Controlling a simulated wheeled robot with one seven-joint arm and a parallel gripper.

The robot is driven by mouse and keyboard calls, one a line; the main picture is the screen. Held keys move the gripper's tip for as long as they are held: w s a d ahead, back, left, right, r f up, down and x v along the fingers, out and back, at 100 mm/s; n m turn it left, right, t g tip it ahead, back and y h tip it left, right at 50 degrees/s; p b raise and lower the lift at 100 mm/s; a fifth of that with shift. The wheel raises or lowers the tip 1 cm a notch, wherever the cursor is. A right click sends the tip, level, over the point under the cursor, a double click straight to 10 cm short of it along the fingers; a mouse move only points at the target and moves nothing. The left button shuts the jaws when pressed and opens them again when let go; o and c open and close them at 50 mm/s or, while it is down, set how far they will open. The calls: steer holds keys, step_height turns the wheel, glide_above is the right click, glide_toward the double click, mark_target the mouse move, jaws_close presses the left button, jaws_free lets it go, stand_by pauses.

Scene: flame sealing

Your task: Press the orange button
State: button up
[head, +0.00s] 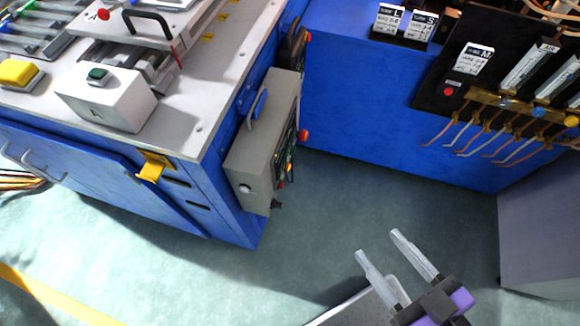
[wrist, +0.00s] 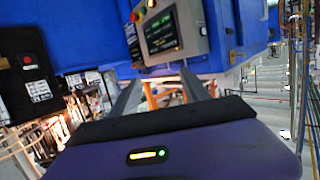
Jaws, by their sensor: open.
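A grey control box (head: 262,150) is fixed to the side of the blue machine. Its button face is seen edge-on in the head view. A small lit orange spot (head: 290,167), apparently the orange button, shows there among red and green ones. In the wrist view the box (wrist: 186,42) faces me more, with a dark screen, and a glowing orange button (wrist: 151,3) sits at the top picture edge. My gripper (head: 378,244) is open and empty, over the floor to the lower right of the box and apart from it. Its fingers also show in the wrist view (wrist: 160,76).
A red knob (head: 303,136) sticks out from the box. A blue cabinet (head: 385,110) stands behind, with a black panel and copper tubes (head: 475,135) at right. A grey block (head: 540,235) stands at lower right. The floor (head: 330,215) between box and gripper is clear.

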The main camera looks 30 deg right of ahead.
jaws_close()
stand_by(1.5)
